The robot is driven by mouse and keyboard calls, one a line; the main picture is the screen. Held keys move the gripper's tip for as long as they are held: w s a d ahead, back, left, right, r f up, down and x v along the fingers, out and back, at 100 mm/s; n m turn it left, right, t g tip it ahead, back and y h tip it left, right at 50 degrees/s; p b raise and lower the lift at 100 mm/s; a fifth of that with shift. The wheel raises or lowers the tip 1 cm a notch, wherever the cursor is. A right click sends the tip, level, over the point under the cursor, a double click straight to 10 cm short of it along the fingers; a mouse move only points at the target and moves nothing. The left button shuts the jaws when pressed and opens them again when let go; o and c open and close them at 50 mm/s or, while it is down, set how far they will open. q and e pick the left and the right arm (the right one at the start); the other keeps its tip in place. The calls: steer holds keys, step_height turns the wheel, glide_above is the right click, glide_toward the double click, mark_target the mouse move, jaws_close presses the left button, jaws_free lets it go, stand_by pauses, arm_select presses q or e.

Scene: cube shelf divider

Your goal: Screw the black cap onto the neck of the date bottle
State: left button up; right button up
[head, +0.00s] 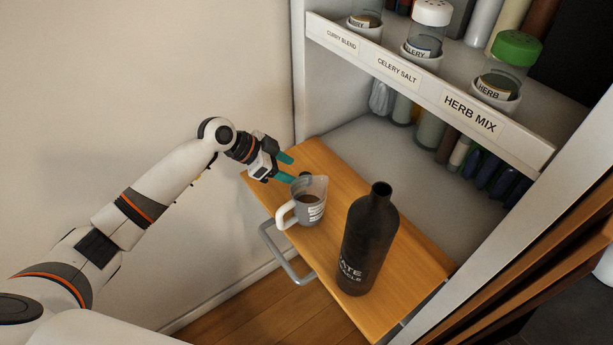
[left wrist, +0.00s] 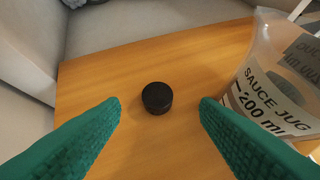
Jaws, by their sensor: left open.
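The black cap (left wrist: 157,98) lies flat on the wooden board, between and beyond my open left fingers in the left wrist view. In the head view, a dark bit of it (head: 305,174) shows just behind the jug's rim. The date bottle (head: 369,240) is dark, upright and open at its neck, with partly visible white lettering, at the board's near right. My left gripper (head: 287,168) is open and empty above the board's far left part; its teal fingertips also show in the left wrist view (left wrist: 160,104). My right gripper is not in view.
A clear sauce jug (head: 310,208) with a white handle stands close beside the cap; it also shows in the left wrist view (left wrist: 270,95). The wooden board (head: 413,262) has a metal handle (head: 285,258). A labelled spice shelf (head: 430,90) hangs above its back.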

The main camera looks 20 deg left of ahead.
mark_target(301, 174)
arm_select(q)
steer(key=shift+w+d+f, duration=0.2)
steer(key=shift+d+f, duration=0.1)
steer(key=x, duration=0.4)
steer(key=shift+w+f+p, duration=0.1)
steer(key=shift+w+p, duration=0.05)
steer(key=shift+p, duration=0.25)
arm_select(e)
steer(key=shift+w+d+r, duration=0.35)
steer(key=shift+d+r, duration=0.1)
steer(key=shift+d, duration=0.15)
arm_select(q)
steer(key=shift+c, duration=0.4)
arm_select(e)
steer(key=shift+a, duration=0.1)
